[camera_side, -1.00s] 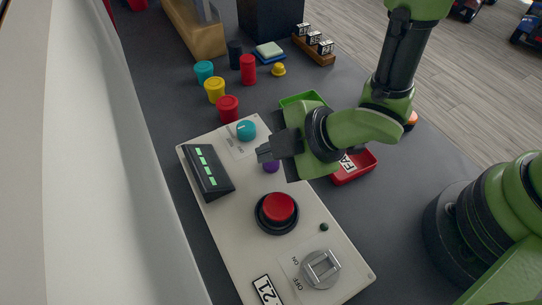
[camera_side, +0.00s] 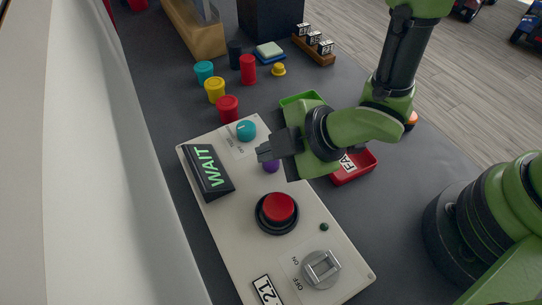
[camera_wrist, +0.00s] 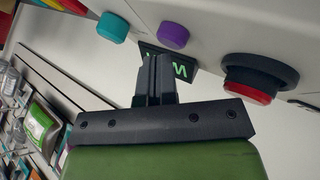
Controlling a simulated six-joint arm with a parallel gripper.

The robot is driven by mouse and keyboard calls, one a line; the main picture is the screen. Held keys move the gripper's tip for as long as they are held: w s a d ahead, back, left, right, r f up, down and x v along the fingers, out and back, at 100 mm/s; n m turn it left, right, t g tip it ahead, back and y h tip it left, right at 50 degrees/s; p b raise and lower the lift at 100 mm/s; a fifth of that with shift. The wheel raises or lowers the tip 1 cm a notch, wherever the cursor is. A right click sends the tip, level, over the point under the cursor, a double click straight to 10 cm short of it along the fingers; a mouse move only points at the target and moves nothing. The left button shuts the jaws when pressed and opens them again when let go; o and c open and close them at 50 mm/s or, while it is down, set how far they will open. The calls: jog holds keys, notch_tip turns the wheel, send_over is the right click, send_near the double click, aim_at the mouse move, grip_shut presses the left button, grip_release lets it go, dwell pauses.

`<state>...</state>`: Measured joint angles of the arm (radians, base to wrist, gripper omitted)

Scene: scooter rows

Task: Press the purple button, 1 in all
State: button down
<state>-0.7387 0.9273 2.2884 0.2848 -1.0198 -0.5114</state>
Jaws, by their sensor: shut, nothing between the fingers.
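The purple button (camera_side: 271,166) sits on the white panel (camera_side: 222,222), partly hidden behind my gripper (camera_side: 263,154) in the side view. My gripper is shut and empty, with its tips close by the button. In the wrist view the purple button (camera_wrist: 173,35) lies just beyond my shut fingers (camera_wrist: 156,62), and a gap shows between them. The small display (camera_side: 207,172) on the panel reads "WAIT" in green letters. It also shows partly behind the fingers in the wrist view (camera_wrist: 185,68).
Several coloured cylinders (camera_side: 215,89) stand beyond.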

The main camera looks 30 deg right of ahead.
aim_at(271, 164)
jog(key=shift+r, duration=0.5)
jog(key=shift+r, duration=2.5)
jog(key=shift+w+d+r, duration=0.1)
jog(key=shift+d+r, duration=0.05)
jog(key=shift+r, duration=0.05)
jog(key=s+d+r+m+h, duration=0.3)
jog(key=d+r+m+h, duration=0.1)
jog(key=d+r+m, duration=1.2)
jog(key=s+d+r+m, duration=0.2)
jog(key=s+d+m, duration=0.2)
jog(key=s, duration=0.5)
jog(key=shift+d+m, duration=0.2)
jog(key=shift+m, duration=0.6)
